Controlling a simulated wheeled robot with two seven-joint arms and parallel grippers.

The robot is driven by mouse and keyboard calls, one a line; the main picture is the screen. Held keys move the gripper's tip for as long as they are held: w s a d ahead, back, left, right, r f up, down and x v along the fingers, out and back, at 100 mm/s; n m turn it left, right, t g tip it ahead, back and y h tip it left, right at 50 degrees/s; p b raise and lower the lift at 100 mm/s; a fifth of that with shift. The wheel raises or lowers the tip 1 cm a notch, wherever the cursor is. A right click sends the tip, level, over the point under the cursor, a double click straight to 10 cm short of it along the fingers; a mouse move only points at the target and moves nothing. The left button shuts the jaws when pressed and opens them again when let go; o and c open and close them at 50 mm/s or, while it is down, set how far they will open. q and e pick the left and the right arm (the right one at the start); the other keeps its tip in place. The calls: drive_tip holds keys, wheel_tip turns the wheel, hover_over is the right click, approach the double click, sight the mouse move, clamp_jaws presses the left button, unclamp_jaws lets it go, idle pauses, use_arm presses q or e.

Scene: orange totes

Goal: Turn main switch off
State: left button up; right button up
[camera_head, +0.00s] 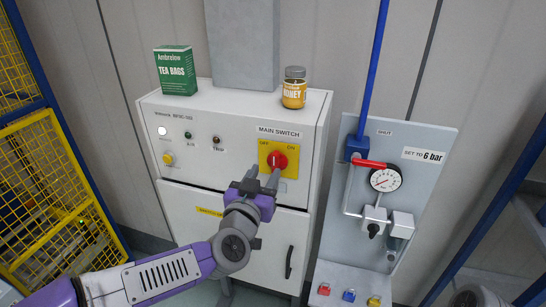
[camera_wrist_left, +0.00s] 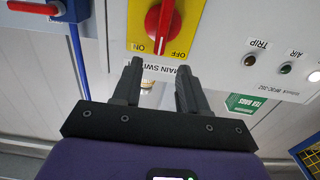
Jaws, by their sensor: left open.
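The main switch is a red rotary knob (camera_head: 278,159) on a yellow plate (camera_head: 291,172) on the white control cabinet's front. The plate reads OFF on the left and ON on the right in the head view. In the left wrist view the picture is turned over, and the knob (camera_wrist_left: 160,24) has its grip bar near vertical, leaning slightly toward ON at its lettered end. My left gripper (camera_head: 262,178) is open and empty, with its fingers close to the knob in the head view. In the left wrist view the fingers (camera_wrist_left: 158,82) lie apart, below the knob. My right gripper is not shown.
On the cabinet (camera_head: 225,108) stand a green tea box (camera_head: 175,71) and a honey jar (camera_head: 294,88). A grey panel (camera_head: 424,140) with a gauge (camera_head: 385,179) and red lever is at the right. Padlocks sit below it. A yellow mesh fence (camera_head: 50,190) is at the left.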

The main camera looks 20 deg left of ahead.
sight(274, 159)
use_arm(q)
drive_tip(key=w+b, duration=0.1)
drive_tip(key=w, duration=0.6)
drive_tip(key=shift+d, duration=0.2)
drive_tip(key=shift+f, duration=0.1)
clamp_jaws()
